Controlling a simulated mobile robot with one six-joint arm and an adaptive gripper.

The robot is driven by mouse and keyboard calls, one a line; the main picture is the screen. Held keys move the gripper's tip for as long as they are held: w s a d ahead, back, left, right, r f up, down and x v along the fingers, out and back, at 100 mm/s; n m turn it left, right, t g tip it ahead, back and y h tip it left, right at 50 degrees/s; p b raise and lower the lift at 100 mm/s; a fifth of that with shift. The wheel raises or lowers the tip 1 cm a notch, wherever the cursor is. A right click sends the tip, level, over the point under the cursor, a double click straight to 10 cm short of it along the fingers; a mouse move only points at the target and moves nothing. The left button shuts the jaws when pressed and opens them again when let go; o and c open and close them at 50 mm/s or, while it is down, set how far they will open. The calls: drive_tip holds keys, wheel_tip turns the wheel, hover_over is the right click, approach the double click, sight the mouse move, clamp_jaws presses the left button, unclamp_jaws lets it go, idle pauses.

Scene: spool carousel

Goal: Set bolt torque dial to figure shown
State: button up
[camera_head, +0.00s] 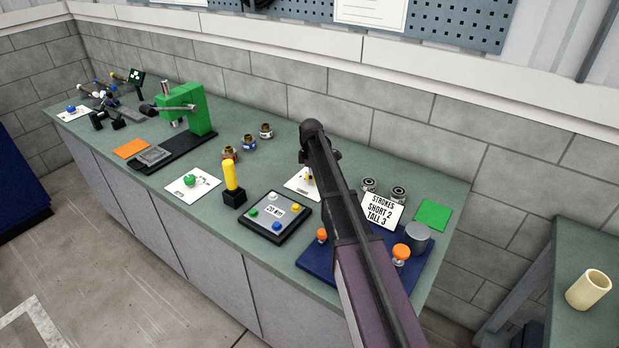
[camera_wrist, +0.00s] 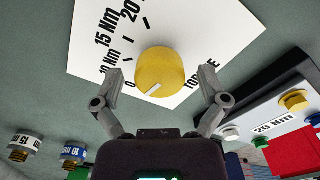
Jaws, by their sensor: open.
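The torque dial is a yellow round knob (camera_wrist: 160,70) on a white plate (camera_wrist: 95,35) marked 0, 10 Nm, 15 Nm, 20 Nm and TORQUE. Its white pointer line points to the lower left of the wrist view, on the side of the 0. My gripper (camera_wrist: 160,78) is open, one finger on each side of the knob; I cannot tell if they touch it. In the head view my arm partly hides the dial's plate (camera_head: 296,184). The figure "20 Nm" shows on a label on the black panel (camera_head: 292,236).
The black panel carries several coloured buttons. A yellow post (camera_head: 231,175) stands left of it. A blue base (camera_head: 318,262) with orange knobs and a strokes sign (camera_head: 382,212) lies right. Banded cylinders (camera_head: 248,142) stand behind. A green press (camera_head: 196,108) is farther left.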

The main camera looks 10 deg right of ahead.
drive_tip(key=c, duration=1.1)
drive_tip(key=shift+a, duration=0.2)
drive_tip(key=shift+c, duration=0.2)
drive_tip(key=shift+d, duration=0.15)
